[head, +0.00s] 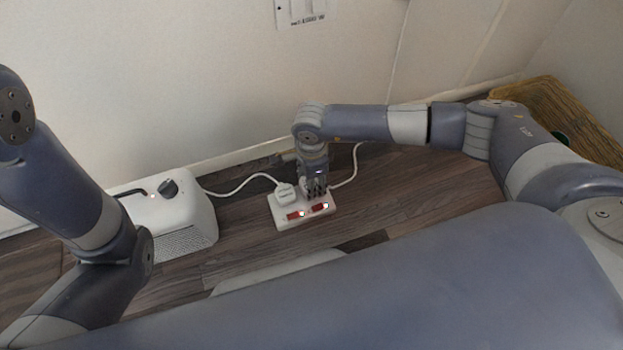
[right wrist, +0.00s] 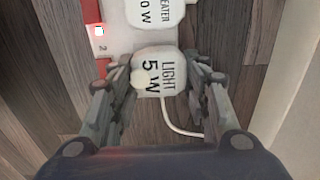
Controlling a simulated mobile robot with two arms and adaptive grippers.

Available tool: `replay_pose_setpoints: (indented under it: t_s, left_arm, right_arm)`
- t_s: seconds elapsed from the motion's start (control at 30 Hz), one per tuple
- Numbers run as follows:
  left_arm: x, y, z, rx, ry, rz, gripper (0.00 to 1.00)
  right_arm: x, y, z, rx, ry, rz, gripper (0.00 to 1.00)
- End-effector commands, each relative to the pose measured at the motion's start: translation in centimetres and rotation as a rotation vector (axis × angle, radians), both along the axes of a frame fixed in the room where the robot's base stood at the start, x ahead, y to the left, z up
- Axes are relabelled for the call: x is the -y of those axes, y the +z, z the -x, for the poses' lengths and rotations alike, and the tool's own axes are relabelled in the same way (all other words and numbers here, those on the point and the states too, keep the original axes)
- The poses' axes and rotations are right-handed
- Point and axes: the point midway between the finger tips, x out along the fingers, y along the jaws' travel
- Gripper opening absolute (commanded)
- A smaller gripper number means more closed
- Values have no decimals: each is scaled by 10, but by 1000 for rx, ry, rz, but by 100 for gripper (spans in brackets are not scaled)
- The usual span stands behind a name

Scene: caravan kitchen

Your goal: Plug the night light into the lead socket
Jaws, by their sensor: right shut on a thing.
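The white lead socket (head: 279,212) lies on the floor with two red switches, lit beside them. A white heater plug (head: 285,192) sits in its left outlet; its label shows partly in the right wrist view (right wrist: 155,12). My right gripper (head: 317,190) is over the right outlet, shut on the white night light (right wrist: 149,66), labelled "LIGHT 5 W". The fingers are at both sides of it. The night light overlaps the lead socket (right wrist: 115,42) in the wrist view; I cannot tell whether it is fully seated. My left gripper is out of view.
A white heater (head: 185,215) with a black knob stands on the floor at left, its cable running to the heater plug. The socket's white lead (head: 357,165) runs back toward the wall. A woven basket (head: 565,115) is at far right. Floor right of the socket is clear.

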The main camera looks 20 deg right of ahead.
Motion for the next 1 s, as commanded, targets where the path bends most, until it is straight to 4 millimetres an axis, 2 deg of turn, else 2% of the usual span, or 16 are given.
replay_pose_setpoints:
  t_s: [0.33,0.37,0.4,0.47,0.83,1.0]
  left_arm:
    - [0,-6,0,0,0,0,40]
    - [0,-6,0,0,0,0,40]
    - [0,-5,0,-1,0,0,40]
    - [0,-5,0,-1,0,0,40]
    - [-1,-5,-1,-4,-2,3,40]
    - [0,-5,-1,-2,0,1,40]
  right_arm:
    - [0,-8,0,0,1,0,20]
    - [0,-8,0,0,1,0,46]
    - [0,-7,0,0,1,0,55]
    - [0,-7,0,0,1,0,67]
    - [0,-5,0,1,0,0,67]
    - [0,17,-1,4,1,-2,67]
